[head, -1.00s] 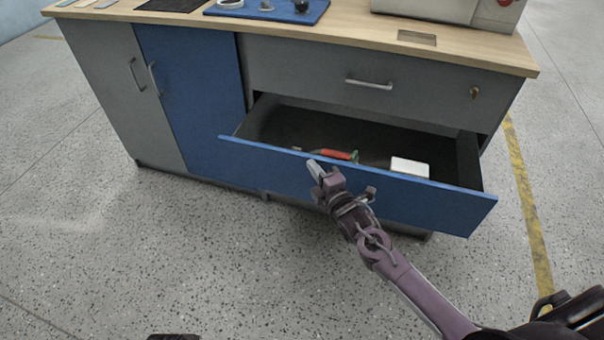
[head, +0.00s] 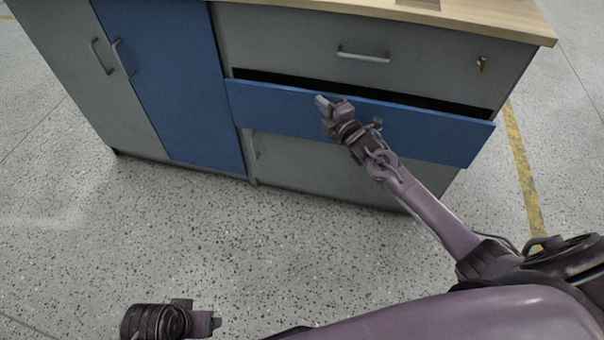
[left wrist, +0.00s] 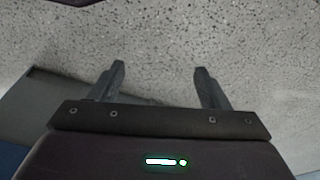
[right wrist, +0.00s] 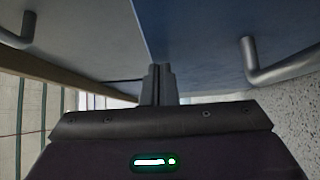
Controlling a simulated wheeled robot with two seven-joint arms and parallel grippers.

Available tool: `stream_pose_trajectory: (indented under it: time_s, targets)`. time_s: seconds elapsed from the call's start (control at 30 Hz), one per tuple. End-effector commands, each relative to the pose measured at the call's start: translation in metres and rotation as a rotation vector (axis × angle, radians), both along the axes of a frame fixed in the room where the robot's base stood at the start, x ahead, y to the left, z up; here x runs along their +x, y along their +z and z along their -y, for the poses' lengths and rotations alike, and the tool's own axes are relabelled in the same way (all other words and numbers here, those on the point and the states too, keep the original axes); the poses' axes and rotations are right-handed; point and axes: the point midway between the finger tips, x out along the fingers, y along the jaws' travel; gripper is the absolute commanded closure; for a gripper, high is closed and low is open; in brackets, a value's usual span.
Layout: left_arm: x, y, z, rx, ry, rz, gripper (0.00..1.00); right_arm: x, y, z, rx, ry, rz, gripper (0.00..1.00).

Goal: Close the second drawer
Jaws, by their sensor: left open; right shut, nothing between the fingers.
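The second drawer (head: 440,134) has a blue front and stands slightly out from the cabinet, with a narrow dark gap above it. My right gripper (head: 322,103) is shut and empty, with its fingertips at the upper part of the blue front; firm contact cannot be told. In the right wrist view, its fingers (right wrist: 157,85) lie by the blue front's edge, and a grey handle (right wrist: 256,65) shows to the right. In the head view my right gripper mostly hides that handle. My left gripper (head: 204,318) is open and empty above the floor, away from the drawer.
The grey top drawer (head: 290,45) with a bar handle (head: 363,56) is shut above. A blue door (head: 165,80) and a grey door (head: 75,70) stand shut at left. A grey lower panel (head: 320,170) lies below. The speckled floor in front is clear.

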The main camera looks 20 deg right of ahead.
Motion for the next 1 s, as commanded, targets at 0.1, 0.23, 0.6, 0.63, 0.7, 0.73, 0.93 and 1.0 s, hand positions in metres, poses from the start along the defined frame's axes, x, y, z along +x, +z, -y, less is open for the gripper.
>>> stream_pose_trajectory:
  time_s: [0.1, 0.23, 0.6, 0.63, 0.7, 0.73, 0.93, 1.0]
  targets:
    - [0.006, -0.010, 0.013, -0.036, -0.025, 0.068, 0.30, 0.016, -0.004, 0.011, -0.002, -0.002, 0.001, 1.00]
    - [0.011, -0.013, 0.026, -0.073, -0.046, 0.132, 0.30, 0.029, -0.003, 0.020, -0.002, -0.002, 0.001, 1.00]
    - [0.018, -0.012, 0.044, -0.128, -0.073, 0.225, 0.30, 0.046, -0.001, 0.032, -0.001, -0.001, -0.001, 1.00]
    - [0.018, -0.012, 0.044, -0.129, -0.074, 0.226, 0.30, 0.047, 0.000, 0.032, -0.001, -0.002, 0.000, 1.00]
    - [0.019, -0.011, 0.045, -0.131, -0.075, 0.229, 0.30, 0.048, 0.001, 0.033, -0.001, -0.003, 0.001, 1.00]
    - [0.019, -0.011, 0.045, -0.131, -0.075, 0.230, 0.30, 0.048, 0.001, 0.034, -0.001, -0.004, 0.001, 1.00]
    - [0.019, -0.011, 0.045, -0.131, -0.075, 0.230, 0.30, 0.049, 0.004, 0.036, -0.002, -0.009, 0.005, 1.00]
    - [0.019, -0.011, 0.045, -0.131, -0.075, 0.230, 0.30, 0.049, 0.005, 0.036, -0.002, -0.010, 0.006, 1.00]
